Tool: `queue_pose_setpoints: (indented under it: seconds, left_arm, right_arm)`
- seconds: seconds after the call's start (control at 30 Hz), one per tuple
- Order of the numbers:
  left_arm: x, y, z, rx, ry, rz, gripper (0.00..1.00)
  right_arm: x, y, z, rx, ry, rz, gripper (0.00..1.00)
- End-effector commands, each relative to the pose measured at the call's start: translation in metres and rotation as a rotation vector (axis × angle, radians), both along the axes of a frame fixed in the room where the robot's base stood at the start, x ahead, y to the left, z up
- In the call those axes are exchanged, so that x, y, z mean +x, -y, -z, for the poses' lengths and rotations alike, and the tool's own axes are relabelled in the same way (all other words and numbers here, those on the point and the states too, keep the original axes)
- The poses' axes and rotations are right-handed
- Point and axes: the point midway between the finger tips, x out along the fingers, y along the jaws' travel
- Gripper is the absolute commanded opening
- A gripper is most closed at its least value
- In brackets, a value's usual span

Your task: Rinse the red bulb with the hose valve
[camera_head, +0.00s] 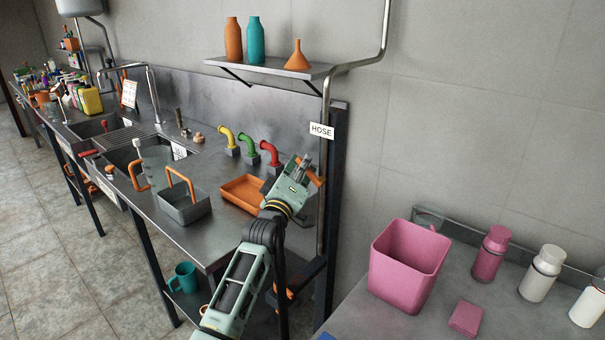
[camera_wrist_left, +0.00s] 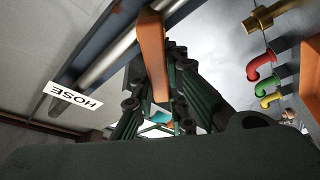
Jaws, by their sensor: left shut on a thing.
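My left gripper (camera_head: 305,172) is at the right end of the steel counter, below the HOSE sign (camera_head: 321,131) on the vertical pipe (camera_head: 326,105). It is shut on an orange bar-shaped handle (camera_wrist_left: 152,50), which appears to be the hose valve's lever; its orange end (camera_head: 316,180) also shows in the head view. The handle lies next to the pipe (camera_wrist_left: 108,55) in the left wrist view. I cannot make out a red bulb for certain. A red bent tap (camera_head: 270,152) stands just left of the gripper, beside a green and a yellow one. My right gripper is out of view.
An orange tray (camera_head: 240,205) and a grey basket (camera_head: 185,218) with an orange handle stand on the counter. Sinks lie farther left. A shelf (camera_head: 270,68) with bottles and a funnel is above. A pink bin (camera_head: 408,295) stands on the right table.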

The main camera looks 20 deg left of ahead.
Motion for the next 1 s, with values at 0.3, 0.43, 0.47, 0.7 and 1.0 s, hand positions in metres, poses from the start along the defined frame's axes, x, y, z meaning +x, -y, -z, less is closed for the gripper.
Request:
queue_pose_setpoints:
  seconds: [0.3, 0.43, 0.47, 0.7, 1.0]
  left_arm:
    - [-0.001, 0.003, -0.001, 0.087, 0.025, 0.0, 0.0]
    - [-0.001, 0.003, -0.002, 0.094, 0.028, 0.001, 0.0]
    - [-0.001, 0.004, -0.002, 0.095, 0.028, 0.001, 0.0]
    - [-0.001, 0.004, -0.002, 0.094, 0.028, 0.001, 0.0]
    - [-0.001, 0.003, -0.003, 0.093, 0.03, 0.0, 0.33]
  right_arm:
    - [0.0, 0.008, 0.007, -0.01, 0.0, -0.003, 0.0]
    - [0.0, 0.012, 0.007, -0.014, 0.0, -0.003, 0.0]
    - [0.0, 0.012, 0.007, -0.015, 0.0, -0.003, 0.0]
    - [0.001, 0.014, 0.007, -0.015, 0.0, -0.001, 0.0]
    - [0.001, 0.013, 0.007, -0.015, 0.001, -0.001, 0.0]
